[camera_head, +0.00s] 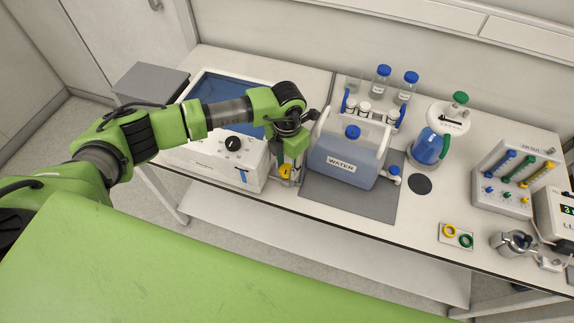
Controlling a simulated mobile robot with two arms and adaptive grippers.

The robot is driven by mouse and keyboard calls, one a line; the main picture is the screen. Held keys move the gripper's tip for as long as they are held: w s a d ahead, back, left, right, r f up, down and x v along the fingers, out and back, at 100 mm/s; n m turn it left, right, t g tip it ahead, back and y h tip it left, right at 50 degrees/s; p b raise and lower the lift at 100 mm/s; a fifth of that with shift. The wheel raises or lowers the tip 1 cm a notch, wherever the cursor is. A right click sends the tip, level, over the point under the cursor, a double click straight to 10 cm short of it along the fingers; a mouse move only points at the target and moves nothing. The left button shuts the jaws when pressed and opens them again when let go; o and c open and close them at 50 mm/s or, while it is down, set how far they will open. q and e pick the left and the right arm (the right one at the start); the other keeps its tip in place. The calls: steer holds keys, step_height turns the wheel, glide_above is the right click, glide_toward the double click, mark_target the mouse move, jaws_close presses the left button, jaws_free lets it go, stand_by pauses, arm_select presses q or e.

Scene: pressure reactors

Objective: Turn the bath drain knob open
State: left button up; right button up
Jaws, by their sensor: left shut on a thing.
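The water bath (216,165) is a white box with a blue top and a black dial, at the left of the bench. The knob's exact angle is too small to tell. My right gripper is not in view.
A water container (340,163) with a blue cap stands on a grey mat (386,207) close to the right of my left gripper. A bottle rack, a blue flask (428,147) and a flow panel (512,180) stand further right. The front strip of the bench is mostly clear.

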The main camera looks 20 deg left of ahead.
mark_target(286, 168)
arm_select(q)
steer(key=n+b, duration=0.1)
steer(key=n, duration=0.2)
steer(key=shift+n, duration=0.4)
steer(key=n+b, duration=0.1)
steer(key=n, duration=0.3)
steer(key=shift+n+b, duration=0.3)
steer(key=shift+b, duration=0.1)
steer(key=n, duration=0.4)
steer(key=shift+a+b, duration=0.1)
steer(key=shift+b, duration=0.3)
steer(key=shift+r+n, duration=0.1)
steer(key=shift+n, duration=2.3)
steer(key=o, duration=1.1)
step_height(286, 168, up, 12)
